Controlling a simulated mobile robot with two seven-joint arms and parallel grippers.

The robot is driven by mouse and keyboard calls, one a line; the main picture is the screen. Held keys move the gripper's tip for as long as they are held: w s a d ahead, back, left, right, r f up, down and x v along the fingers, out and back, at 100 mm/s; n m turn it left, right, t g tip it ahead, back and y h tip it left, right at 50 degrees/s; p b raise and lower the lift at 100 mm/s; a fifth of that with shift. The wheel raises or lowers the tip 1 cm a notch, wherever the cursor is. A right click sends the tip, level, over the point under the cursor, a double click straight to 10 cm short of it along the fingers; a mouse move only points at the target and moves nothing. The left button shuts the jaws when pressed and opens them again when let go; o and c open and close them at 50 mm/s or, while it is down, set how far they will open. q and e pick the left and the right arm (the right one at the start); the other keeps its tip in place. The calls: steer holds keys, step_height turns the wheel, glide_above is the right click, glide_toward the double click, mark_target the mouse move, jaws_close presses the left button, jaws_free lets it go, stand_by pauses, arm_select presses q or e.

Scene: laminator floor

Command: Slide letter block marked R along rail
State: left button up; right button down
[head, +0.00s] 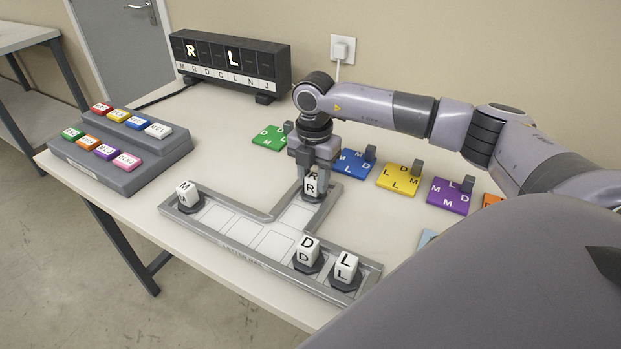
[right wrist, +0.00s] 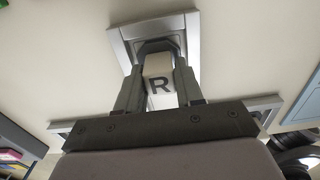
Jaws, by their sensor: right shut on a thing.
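The letter block marked R (head: 311,186) stands on a dark base in the short branch of the grey rail (head: 222,243), near its far end. My right gripper (head: 313,172) comes down from above and is shut on this block. In the right wrist view the R block (right wrist: 159,83) sits between the two fingers of the gripper (right wrist: 158,85). Block M (head: 187,194) stands at the left end of the long rail. Block D (head: 307,251) and block L (head: 346,268) stand close together toward its right end. My left gripper is not in view.
A black display (head: 230,62) at the back shows R and L lit. Stepped grey racks (head: 125,165) with coloured buttons stand at the left. Coloured lettered plates, including a yellow one (head: 399,179), lie behind and right of the rail. The long rail's middle is empty.

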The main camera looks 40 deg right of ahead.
mark_target(314, 176)
steer(key=c, duration=0.6)
jaws_free()
steer(key=shift+c, duration=0.2)
step_height(314, 176, up, 7)
steer(key=shift+r, duration=0.1)
